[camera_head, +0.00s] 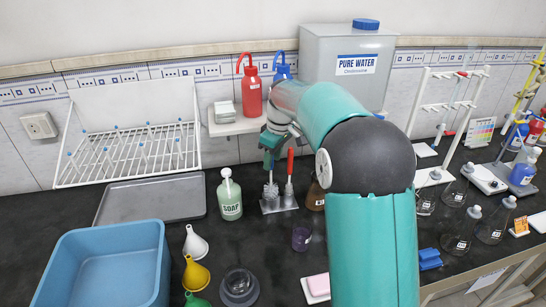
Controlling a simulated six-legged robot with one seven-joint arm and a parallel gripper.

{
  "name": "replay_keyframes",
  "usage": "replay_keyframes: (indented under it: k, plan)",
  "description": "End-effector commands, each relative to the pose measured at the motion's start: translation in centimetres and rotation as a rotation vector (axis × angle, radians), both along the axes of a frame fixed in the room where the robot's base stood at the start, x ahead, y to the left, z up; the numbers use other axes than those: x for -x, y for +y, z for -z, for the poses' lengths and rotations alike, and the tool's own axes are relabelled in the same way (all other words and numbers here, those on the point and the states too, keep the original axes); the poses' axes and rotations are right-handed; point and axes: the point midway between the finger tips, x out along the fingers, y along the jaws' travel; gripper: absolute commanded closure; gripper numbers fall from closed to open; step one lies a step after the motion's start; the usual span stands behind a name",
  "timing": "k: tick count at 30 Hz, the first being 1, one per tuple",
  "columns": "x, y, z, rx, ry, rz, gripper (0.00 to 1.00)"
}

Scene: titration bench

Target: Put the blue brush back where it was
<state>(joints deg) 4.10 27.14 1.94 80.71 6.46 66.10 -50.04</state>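The blue brush (271,189) is upright at a small grey brush stand (278,207), with its pale bristle end down. Its upper handle is hidden by my gripper (269,150), which is directly above it. The fingers are small and seen from behind, so I cannot tell whether they are closed on the handle. I also cannot tell whether the brush rests in the stand or hangs just over it. A red-handled brush (290,165) stands upright close to its right.
A green soap bottle (230,196) stands just left of the stand, and a brown bottle (315,197) to its right. A grey tray (150,200), a blue basin (75,245) and funnels (195,243) are left. Flasks (455,192) stand right. My arm covers the middle.

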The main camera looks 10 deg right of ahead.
Motion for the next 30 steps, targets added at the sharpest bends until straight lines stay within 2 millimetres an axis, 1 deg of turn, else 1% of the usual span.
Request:
replay_keyframes:
  k: [6,8,10,14,21,24,27,30]
  plan:
    - [0.0,0.0,-0.2,0.000,0.000,0.000,0.59]
    - [0.0,-0.1,-0.5,0.000,-0.001,0.000,0.59]
    - [0.1,-0.1,-1.3,0.000,-0.001,0.000,0.59]
    - [0.3,-0.4,-3.6,0.000,-0.004,0.000,0.59]
    - [1.0,-1.1,-8.9,0.001,-0.004,0.000,0.59]
    - [1.2,-1.3,-10.8,0.001,-0.004,0.000,0.59]
    - [1.3,-1.4,-12.3,0.000,-0.001,0.000,0.59]
    - [1.5,-1.5,-13.2,0.001,-0.001,-0.001,0.59]
